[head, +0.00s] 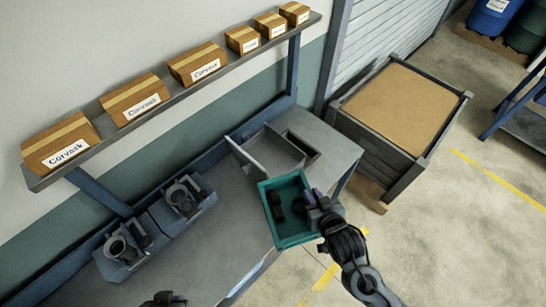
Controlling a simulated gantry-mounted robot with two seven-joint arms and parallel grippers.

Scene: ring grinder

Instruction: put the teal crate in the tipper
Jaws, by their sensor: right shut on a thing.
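The teal crate (290,241) is an open box with several dark parts inside. It shows at the front right edge of the grey bench and is turned at an angle. My right gripper (315,203) is shut on the crate's right wall. A grey fixture (268,150) with upright plates and a dark slot stands on the bench just behind the crate. It may be the tipper, but I cannot tell for sure. A dark piece at the bottom edge (163,299) seems to be my left gripper. It is mostly cut off, and its jaws cannot be made out.
Two grey bins (183,204) with dark metal parts stand along the back of the bench (215,245). A shelf (190,92) with several cardboard boxes runs above it. A large dark crate (405,105) with a tan top stands on the floor at right. The middle of the bench is clear.

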